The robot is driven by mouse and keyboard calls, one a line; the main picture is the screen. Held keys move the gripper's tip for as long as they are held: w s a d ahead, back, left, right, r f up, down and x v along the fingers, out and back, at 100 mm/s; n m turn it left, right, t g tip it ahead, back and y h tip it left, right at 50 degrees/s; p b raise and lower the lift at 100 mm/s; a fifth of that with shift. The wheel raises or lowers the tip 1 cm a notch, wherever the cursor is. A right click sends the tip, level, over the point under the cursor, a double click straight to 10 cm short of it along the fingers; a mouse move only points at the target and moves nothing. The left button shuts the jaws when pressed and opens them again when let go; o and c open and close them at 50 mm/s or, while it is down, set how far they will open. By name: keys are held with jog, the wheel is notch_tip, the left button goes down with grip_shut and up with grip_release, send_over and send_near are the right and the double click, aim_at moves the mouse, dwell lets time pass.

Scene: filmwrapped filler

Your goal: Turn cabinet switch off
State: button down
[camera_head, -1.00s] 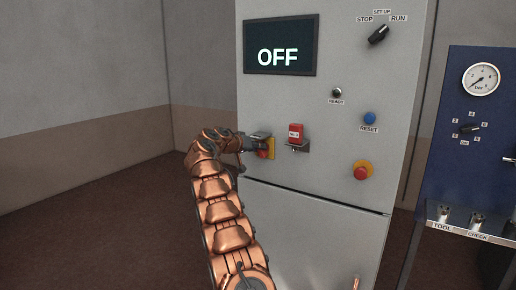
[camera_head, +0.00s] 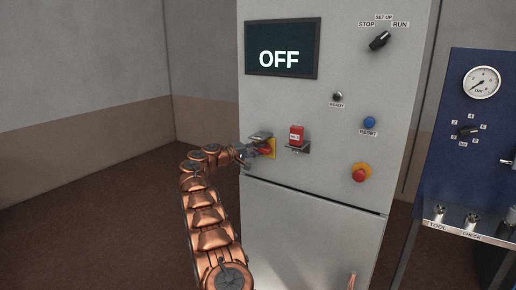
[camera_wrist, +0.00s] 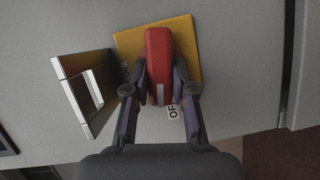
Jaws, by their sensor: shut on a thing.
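The cabinet switch has a red handle (camera_wrist: 159,60) on a yellow plate (camera_wrist: 188,52), seen close in the wrist view. In the head view the yellow plate (camera_head: 272,147) is on the left side of the grey cabinet front (camera_head: 310,215), with the red handle (camera_head: 263,151) partly hidden by my gripper (camera_head: 254,149). My gripper (camera_wrist: 159,92) has one dark finger on each side of the handle and is shut on it. A partly covered label starting "OF" (camera_wrist: 172,110) is beside the right finger. The cabinet screen (camera_head: 282,48) reads OFF.
A metal flap or bracket (camera_wrist: 85,90) is close to the left finger. Right of the switch, a red padlock-like block (camera_head: 297,135) rests on a small shelf. A red emergency button (camera_head: 360,173) is farther right. A blue gauge panel (camera_head: 462,120) stands at the right.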

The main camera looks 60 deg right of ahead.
jog(key=shift+w+f+n+h, duration=0.1)
jog(key=shift+n+h, duration=0.3)
jog(key=shift+n, duration=0.6)
jog(key=c, duration=1)
grip_release()
jog(key=shift+o, duration=0.2)
jog(key=shift+a, duration=0.1)
jog(key=v, duration=1.1)
jog(key=shift+w+a, duration=0.2)
jog(key=shift+a, duration=0.15)
